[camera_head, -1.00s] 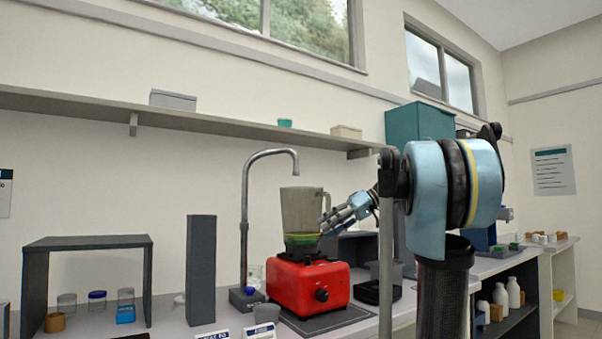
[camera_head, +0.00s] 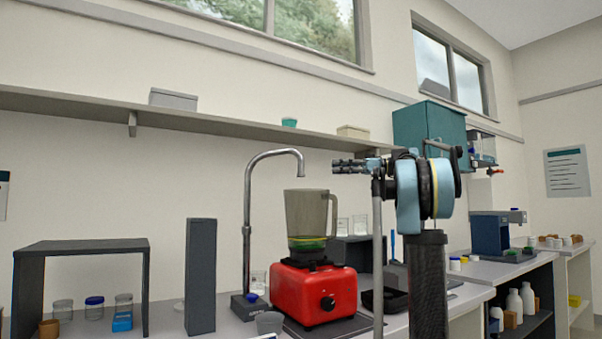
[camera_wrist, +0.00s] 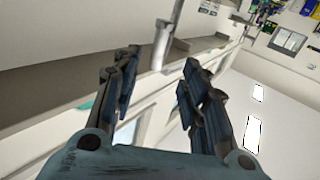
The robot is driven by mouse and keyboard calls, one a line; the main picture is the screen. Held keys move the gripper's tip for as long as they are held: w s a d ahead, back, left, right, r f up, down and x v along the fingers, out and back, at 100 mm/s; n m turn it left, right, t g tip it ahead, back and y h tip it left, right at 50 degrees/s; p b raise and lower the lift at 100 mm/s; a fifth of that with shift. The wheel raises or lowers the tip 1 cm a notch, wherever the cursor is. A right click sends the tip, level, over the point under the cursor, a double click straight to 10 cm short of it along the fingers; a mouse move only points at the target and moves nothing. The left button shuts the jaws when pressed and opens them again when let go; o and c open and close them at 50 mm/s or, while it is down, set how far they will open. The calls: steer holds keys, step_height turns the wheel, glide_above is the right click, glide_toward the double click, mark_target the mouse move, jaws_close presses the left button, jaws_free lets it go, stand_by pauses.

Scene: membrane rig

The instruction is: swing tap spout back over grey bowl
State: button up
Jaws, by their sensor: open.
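The chrome tap (camera_head: 247,205) rises from a dark base on the bench. Its curved spout (camera_head: 278,153) points right, its outlet above the clear jug of the red blender (camera_head: 314,293). My gripper (camera_head: 335,166) is level with the spout's end, a little to its right, pointing left. In the wrist view my gripper (camera_wrist: 160,62) has its fingers spread, with a grey tube that looks like the spout (camera_wrist: 165,40) beyond and between the fingertips. I cannot tell if they touch. No grey bowl is clearly identifiable; a small grey cup (camera_head: 269,322) stands before the tap.
The blender jug (camera_head: 307,215) stands just below my gripper's level. A dark upright block (camera_head: 200,275) and a dark open stand (camera_head: 82,246) are to the left. A shelf (camera_head: 220,120) runs along the wall above. A teal cabinet (camera_head: 428,129) is behind my arm.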

mark_target(301, 173)
steer(key=a, duration=1.4)
steer(key=shift+w+a, duration=0.3)
steer(key=shift+a, duration=0.1)
steer(key=shift+c, duration=0.5)
jaws_close()
